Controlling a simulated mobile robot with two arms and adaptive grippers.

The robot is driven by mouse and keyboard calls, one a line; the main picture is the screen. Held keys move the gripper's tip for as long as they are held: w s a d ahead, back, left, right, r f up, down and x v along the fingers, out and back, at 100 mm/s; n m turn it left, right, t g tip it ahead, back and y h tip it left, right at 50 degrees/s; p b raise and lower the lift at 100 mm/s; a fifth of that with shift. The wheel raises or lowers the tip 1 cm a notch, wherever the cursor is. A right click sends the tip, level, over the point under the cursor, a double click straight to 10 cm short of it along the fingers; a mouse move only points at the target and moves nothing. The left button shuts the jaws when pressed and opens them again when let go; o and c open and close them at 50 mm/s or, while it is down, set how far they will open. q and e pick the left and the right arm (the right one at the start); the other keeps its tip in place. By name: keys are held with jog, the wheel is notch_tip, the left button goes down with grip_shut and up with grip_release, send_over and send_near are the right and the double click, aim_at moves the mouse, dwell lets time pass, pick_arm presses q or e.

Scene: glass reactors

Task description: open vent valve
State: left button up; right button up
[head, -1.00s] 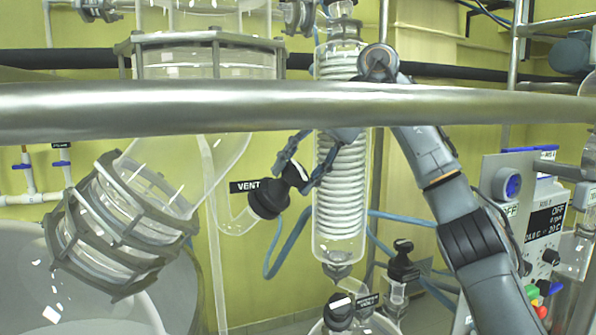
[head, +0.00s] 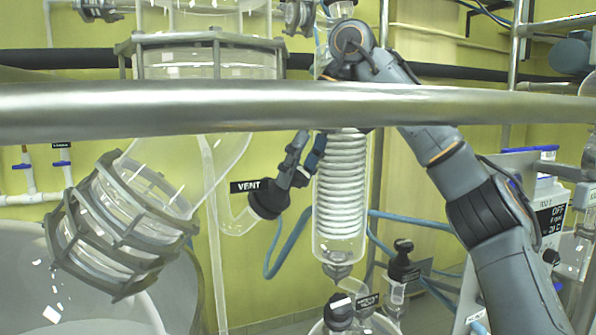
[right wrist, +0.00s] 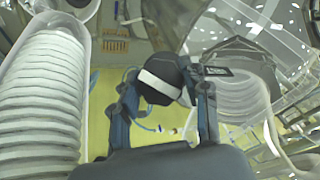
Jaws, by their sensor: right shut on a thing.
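The vent valve has a black knob (head: 265,200) on a clear glass side arm, just below the black VENT label (head: 246,186) in the head view. My right gripper (head: 284,182) reaches down to the knob from the upper right, and its fingers cover part of it. In the right wrist view the black knob with a white band (right wrist: 162,82) sits between the two fingers of my right gripper (right wrist: 168,98), which is shut on it. How far the valve is turned cannot be told. My left gripper is not in view.
A thick metal rail (head: 300,108) crosses in front of my right arm. A glass coil condenser (head: 340,190) stands right beside the gripper, and also shows in the wrist view (right wrist: 40,95). A clamped glass flange (head: 125,225) is at the left. Blue hoses hang behind.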

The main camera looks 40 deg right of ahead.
jog(key=shift+f+n, duration=0.15)
jog(key=shift+n, duration=0.25)
jog(key=o, duration=1.2)
jog(key=shift+c, duration=0.2)
